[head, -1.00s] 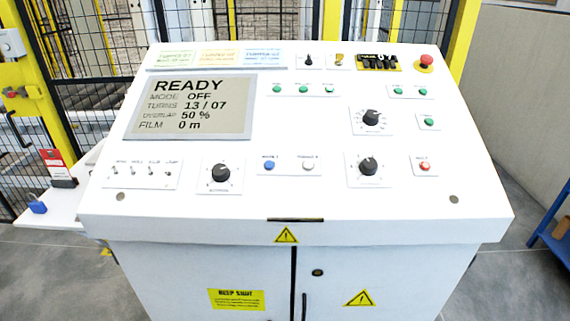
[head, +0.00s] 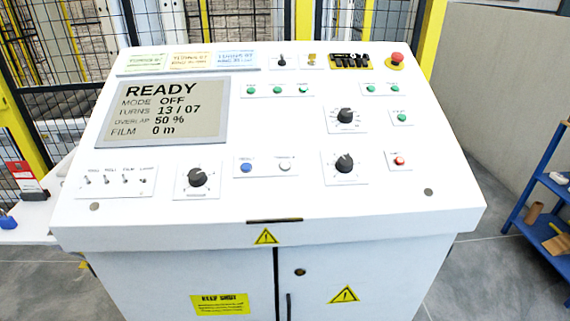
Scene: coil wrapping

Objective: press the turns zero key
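The white sloped control console (head: 300,212) fills the middle of the head view. Its display (head: 170,112) reads READY, MODE OFF, TURNS 13 / 07, OVERLAP 50 %, FILM 0 m. Below the display's right side, one small plate carries a blue button (head: 246,167) and a whitish button (head: 285,167). Their labels are too small to read with certainty, so I cannot tell surely which is the turns zero key. Neither of my grippers shows in the head view, and nothing covers the panel.
Around the buttons are black knobs (head: 197,177), toggle switches (head: 105,179), green buttons (head: 278,89), a red button (head: 399,160) and a red mushroom button (head: 396,60). A blue shelf (head: 530,180) stands at the right. A mesh fence is behind.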

